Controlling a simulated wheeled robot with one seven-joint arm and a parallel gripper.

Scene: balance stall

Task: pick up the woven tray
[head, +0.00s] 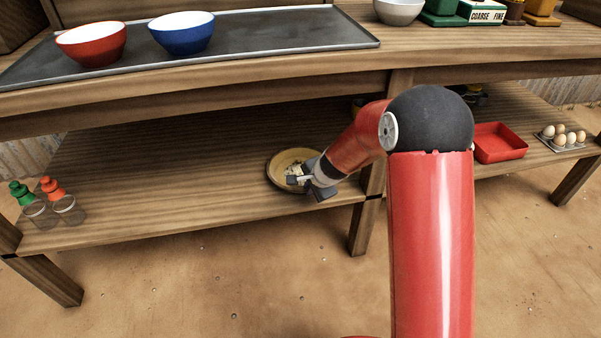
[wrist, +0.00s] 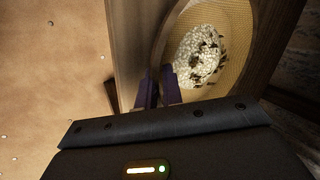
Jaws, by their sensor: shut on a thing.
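The woven tray (head: 281,160) is round and tan, on the lower shelf left of the middle post. Something pale with dark bits (wrist: 200,56) lies in it. In the wrist view the tray's woven surface (wrist: 237,62) fills the upper right. My gripper (head: 300,180) reaches down over the tray's near right side in the head view. In the wrist view my gripper (wrist: 158,88) has its fingers close together at the tray's rim, shut on it. Whether the tray is clear of the shelf, I cannot tell. My arm hides part of its right side.
A red bin (head: 499,142) and an egg tray (head: 562,147) are on the right. Red (head: 92,44) and blue (head: 182,33) bowls sit above. The shelf (head: 160,180) left of the tray is clear.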

